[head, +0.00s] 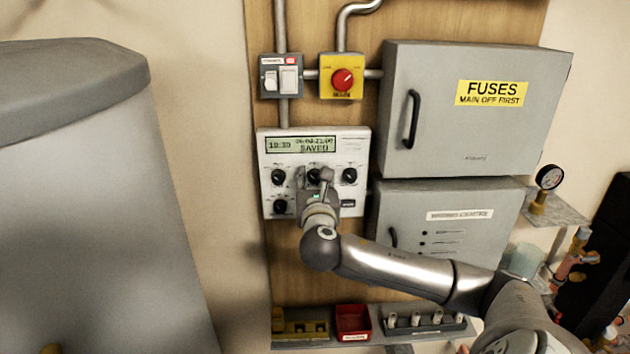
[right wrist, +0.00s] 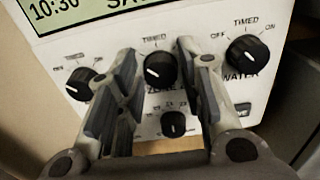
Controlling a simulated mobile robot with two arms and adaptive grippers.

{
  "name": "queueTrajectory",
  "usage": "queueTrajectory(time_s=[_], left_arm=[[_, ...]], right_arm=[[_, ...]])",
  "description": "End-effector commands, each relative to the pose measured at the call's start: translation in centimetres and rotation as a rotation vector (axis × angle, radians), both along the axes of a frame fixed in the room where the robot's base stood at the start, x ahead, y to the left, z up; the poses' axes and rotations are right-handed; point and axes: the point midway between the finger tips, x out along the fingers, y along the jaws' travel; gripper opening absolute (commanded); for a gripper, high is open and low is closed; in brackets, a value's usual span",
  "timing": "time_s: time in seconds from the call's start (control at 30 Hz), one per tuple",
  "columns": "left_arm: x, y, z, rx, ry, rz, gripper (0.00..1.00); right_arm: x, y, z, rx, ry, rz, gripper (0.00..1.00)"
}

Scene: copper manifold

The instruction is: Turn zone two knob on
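In the right wrist view the middle knob (right wrist: 160,68) has a "TIMED" label above; the label below is mostly hidden. Its white mark lies at its lower left. My right gripper (right wrist: 158,72) is open and empty, its fingers to either side of the middle knob. I cannot tell whether they touch it. In the head view my right gripper (head: 314,182) partly covers that knob. My left gripper is not in view.
The left knob (right wrist: 80,84) and right "WATER" knob (right wrist: 247,53) flank the fingers. The small knob (right wrist: 174,123) is below. A fuse box (head: 440,120) and lower grey box (head: 440,200) stand close right. A red emergency button (head: 342,79) is above.

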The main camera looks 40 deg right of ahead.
Motion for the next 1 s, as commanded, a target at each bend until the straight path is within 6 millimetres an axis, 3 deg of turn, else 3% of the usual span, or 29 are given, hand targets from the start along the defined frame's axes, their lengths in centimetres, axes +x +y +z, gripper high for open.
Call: queueTrajectory(time_s=[0.03,0.2,0.57,1.0], left_arm=[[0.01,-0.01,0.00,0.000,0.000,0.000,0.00],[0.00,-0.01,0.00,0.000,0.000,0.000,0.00],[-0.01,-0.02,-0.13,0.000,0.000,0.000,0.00],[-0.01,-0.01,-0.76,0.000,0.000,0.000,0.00]], right_arm=[[-0.01,0.01,0.00,0.000,0.000,0.000,0.24],[-0.02,0.01,0.00,0.000,0.000,0.000,0.04],[-0.02,-0.01,-0.05,0.053,-0.044,-0.001,0.04],[-0.09,-0.09,-0.17,0.327,-0.273,-0.002,0.04]])
